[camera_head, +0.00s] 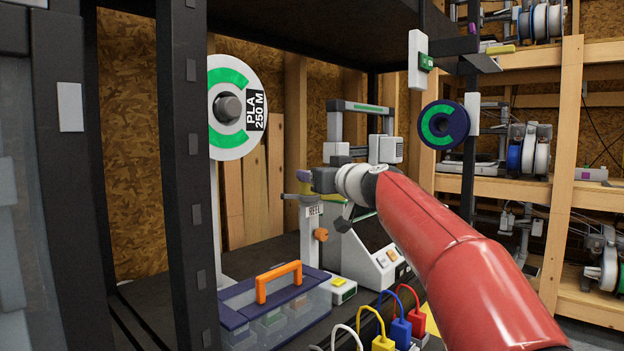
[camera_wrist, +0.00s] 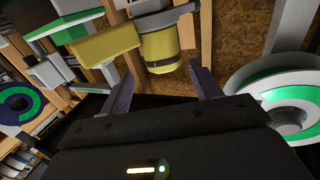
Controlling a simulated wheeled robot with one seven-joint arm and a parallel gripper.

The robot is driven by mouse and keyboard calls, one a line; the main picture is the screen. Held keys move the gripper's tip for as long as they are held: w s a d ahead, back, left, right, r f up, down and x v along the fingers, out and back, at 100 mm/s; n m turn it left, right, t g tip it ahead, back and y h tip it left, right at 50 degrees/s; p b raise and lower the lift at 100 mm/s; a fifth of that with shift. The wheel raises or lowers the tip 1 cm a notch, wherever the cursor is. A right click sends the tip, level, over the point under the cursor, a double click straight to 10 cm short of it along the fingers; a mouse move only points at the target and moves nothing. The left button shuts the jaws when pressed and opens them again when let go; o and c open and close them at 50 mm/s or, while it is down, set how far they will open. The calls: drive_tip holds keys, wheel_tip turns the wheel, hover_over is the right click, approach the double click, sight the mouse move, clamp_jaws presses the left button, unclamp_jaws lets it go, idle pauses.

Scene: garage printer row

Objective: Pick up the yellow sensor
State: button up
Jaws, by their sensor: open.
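The yellow sensor (camera_wrist: 160,48), a short cylinder with a dark band, is at the top middle of the wrist view, beside a yellow bracket (camera_wrist: 105,46). My gripper (camera_wrist: 161,72) is open, with its two fingers apart and the sensor between and beyond the tips. I cannot tell how much of the sensor lies between the fingers. In the head view my gripper (camera_head: 304,186) is at the top of a grey stand with an orange knob (camera_head: 320,235). A small yellow part (camera_head: 290,197) shows there, partly hidden by the gripper.
A white PLA spool (camera_head: 232,136) hangs at left. Colored plugs (camera_head: 401,333) line the front edge. A dark shelf (camera_head: 300,28) is overhead.

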drive_tip(key=p+x, duration=0.1)
drive_tip(key=x, duration=0.1)
drive_tip(key=p+x, duration=0.1)
drive_tip(key=x, duration=0.1)
drive_tip(key=shift+s+a+r, duration=0.2)
drive_tip(key=shift+s+a, duration=0.05)
drive_tip(key=shift+a, duration=0.05)
drive_tip(key=shift+w+a+f, duration=0.15)
drive_tip(key=shift+w, duration=0.2)
drive_tip(key=c, duration=1.1)
